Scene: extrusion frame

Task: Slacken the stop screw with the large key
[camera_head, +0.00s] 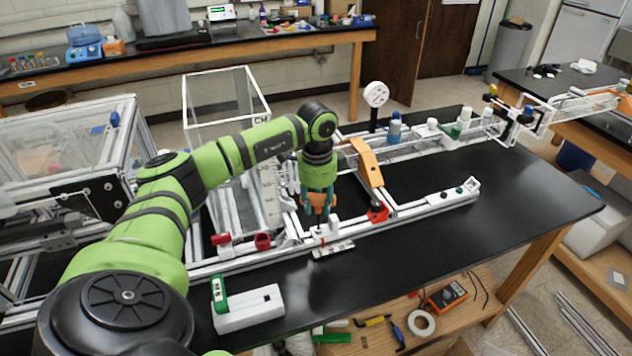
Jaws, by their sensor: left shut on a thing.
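My left gripper (320,217) points straight down over the front aluminium rail of the frame, with its teal fingers close together. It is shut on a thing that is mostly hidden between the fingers. A thin red part shows just below the fingertips, and I take it for the large key (322,240). Its lower end is close to a small white block (328,229) on the rail; I cannot tell whether it touches. The stop screw is too small or hidden to make out. My right gripper is not in view.
A white holder (250,310) with a green piece (219,294) stands at the table's front left. Red clamp parts (262,241) sit left on the rail, a red-and-black knob (377,211) right. The black tabletop (440,235) is clear at front right.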

